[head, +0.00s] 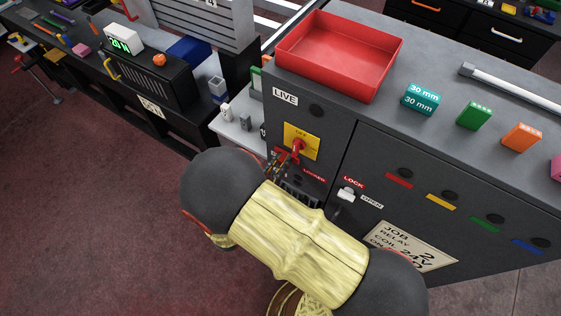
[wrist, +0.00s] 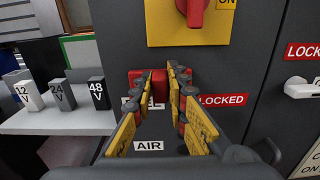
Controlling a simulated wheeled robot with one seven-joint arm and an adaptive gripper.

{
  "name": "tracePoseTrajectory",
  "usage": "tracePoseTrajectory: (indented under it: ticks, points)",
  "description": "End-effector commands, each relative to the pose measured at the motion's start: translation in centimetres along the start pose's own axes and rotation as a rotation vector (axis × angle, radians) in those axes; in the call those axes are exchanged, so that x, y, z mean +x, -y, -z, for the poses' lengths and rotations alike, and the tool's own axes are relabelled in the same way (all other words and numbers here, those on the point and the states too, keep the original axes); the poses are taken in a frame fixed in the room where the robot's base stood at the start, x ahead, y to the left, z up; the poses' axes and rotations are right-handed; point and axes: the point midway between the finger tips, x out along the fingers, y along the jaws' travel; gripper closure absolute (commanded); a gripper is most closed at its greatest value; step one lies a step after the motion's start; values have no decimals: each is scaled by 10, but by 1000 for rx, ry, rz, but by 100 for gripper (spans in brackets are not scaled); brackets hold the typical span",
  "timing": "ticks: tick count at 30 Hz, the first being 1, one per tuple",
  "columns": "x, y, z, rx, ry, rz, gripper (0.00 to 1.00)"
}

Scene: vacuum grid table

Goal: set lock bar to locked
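A red bar-like part (wrist: 133,77), apparently the lock bar, is on the dark cabinet front in the wrist view. It lies left of the red LOCKED label (wrist: 223,100) and above a partly covered white label ending in "EL". My gripper (wrist: 167,76) points at it, with the fingertips in front of or around its middle. Red shows on both sides of the fingers. A narrow gap shows between the fingers; whether they pinch the bar is unclear. In the head view my gripper (head: 280,166) is just below the red rotary handle (head: 297,150), and my arm hides the area below.
The rotary handle's yellow plate (wrist: 212,30) is close above the fingers. A white latch (head: 346,195) between LOCK and OPEN labels is to the right. A red tray (head: 384,80) stands on the cabinet. A side shelf (wrist: 62,122) holds voltage-marked blocks at left.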

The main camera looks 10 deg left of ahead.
Motion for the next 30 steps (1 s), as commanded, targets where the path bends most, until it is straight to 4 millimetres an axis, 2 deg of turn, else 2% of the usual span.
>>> tracePoseTrajectory:
  ticks: [6,24,26,30]
  points:
    - [0,0,0,0,0,-1,100]
    - [0,0,0,0,0,-1,100]
    - [0,5,0,-1,0,-1,100]
    - [0,31,-2,-6,-1,0,100]
